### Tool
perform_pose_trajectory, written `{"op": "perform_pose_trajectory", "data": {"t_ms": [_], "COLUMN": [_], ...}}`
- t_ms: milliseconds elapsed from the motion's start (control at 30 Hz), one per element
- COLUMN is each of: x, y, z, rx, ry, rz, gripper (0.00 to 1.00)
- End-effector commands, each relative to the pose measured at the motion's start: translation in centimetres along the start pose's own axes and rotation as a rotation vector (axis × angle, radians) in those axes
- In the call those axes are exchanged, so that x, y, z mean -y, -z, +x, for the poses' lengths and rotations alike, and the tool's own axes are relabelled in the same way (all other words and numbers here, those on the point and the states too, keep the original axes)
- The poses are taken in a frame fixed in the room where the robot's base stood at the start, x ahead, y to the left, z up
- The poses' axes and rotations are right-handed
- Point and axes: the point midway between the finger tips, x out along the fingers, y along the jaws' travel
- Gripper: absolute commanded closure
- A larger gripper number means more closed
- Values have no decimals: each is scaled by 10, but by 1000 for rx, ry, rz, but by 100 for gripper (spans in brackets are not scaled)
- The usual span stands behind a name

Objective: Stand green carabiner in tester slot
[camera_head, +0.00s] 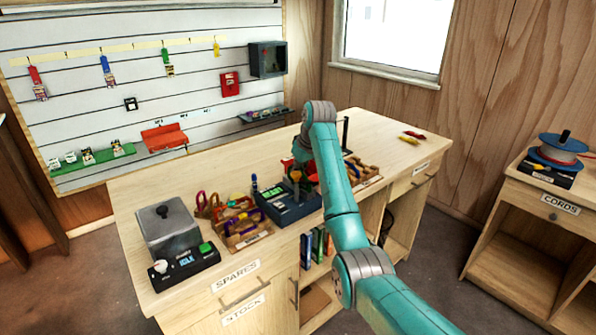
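My teal arm reaches over the workbench from the lower right, and its end is hidden behind its own links near the bench middle. My gripper cannot be made out, nor can anything it might hold. A dark blue device (290,207) with an upright part stands on the bench just left of my arm. A grey box (167,229) with a black panel (186,266) reading IDLE stands at the bench's left end. I cannot tell which of them is the tester, and no slot is clear. I cannot pick out a green carabiner with certainty.
A wooden rack (248,241) with several coloured carabiners stands between the box and the blue device. More gear lies right of my arm, near a thin black post (346,133). Small red and yellow items (411,138) lie at the far right of the bench, with bare wood around them.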

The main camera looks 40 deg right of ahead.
Motion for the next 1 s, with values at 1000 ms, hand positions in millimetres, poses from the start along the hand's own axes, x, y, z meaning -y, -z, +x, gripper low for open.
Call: {"op": "perform_pose_trajectory", "data": {"t_ms": [1000], "x": [0], "y": [-4], "z": [8], "rx": [0], "ry": [0], "rz": [0], "gripper": [60]}}
